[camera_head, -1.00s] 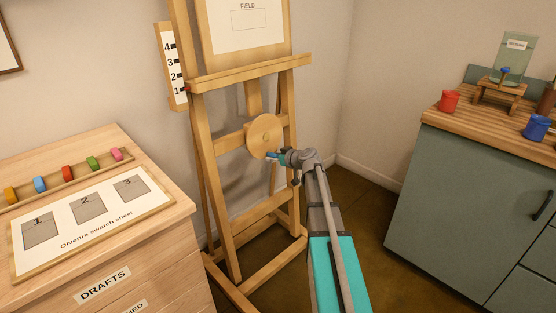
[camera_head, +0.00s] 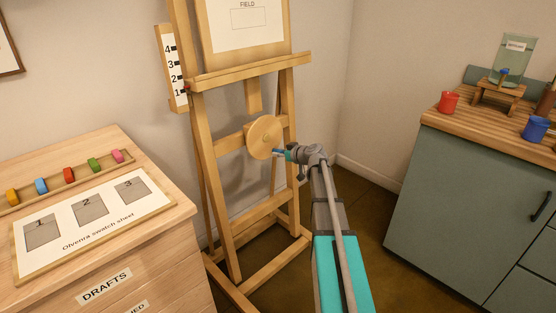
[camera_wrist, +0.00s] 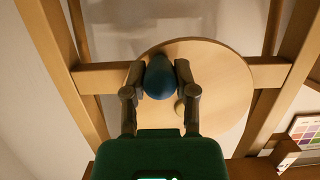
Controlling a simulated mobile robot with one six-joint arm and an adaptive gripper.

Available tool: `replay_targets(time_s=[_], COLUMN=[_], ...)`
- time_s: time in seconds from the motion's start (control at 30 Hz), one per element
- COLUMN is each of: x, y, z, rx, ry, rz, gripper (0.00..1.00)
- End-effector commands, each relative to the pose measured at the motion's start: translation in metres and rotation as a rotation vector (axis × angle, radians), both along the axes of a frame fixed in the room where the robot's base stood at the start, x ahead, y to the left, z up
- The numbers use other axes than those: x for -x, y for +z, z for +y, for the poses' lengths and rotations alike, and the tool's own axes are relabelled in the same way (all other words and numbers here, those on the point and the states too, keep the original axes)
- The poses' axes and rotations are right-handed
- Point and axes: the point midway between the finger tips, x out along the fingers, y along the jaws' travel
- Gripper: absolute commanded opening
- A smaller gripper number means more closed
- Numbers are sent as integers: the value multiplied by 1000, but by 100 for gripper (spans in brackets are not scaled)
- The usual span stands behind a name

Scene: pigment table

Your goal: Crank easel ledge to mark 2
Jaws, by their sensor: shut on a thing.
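The wooden easel (camera_head: 204,140) stands against the wall, with its ledge (camera_head: 250,71) across the front. A scale strip (camera_head: 172,68) marked 1 to 4 is at its left. A small red pointer (camera_head: 187,87) on the ledge's left end sits slightly above mark 1 and below mark 2. The round crank disc (camera_head: 262,137) is on the crossbar, also in the wrist view (camera_wrist: 215,85). My gripper (camera_head: 283,154) is shut on the blue crank handle (camera_wrist: 159,77), one finger on each side. The handle is at the disc's lower right in the head view.
A drawer cabinet (camera_head: 170,240) with a swatch sheet (camera_head: 65,240) and several coloured pieces stands at left. A green-grey cabinet (camera_head: 450,200) with red (camera_head: 448,102) and blue (camera_head: 536,128) pots stands at right. Open floor lies between easel and right cabinet.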

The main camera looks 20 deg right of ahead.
Motion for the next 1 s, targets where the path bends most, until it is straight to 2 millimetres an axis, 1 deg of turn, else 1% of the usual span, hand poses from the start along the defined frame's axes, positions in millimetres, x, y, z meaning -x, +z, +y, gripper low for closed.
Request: replay_targets(time_s=[0.1, 0.53, 1.0], x=[-2, -2, -12], y=[1, 2, 22], z=[-4, -6, -25], rx=[1, 3, 0], ry=[-3, -3, -5], rz=[-1, 0, -1], gripper=[0, 0, 0])
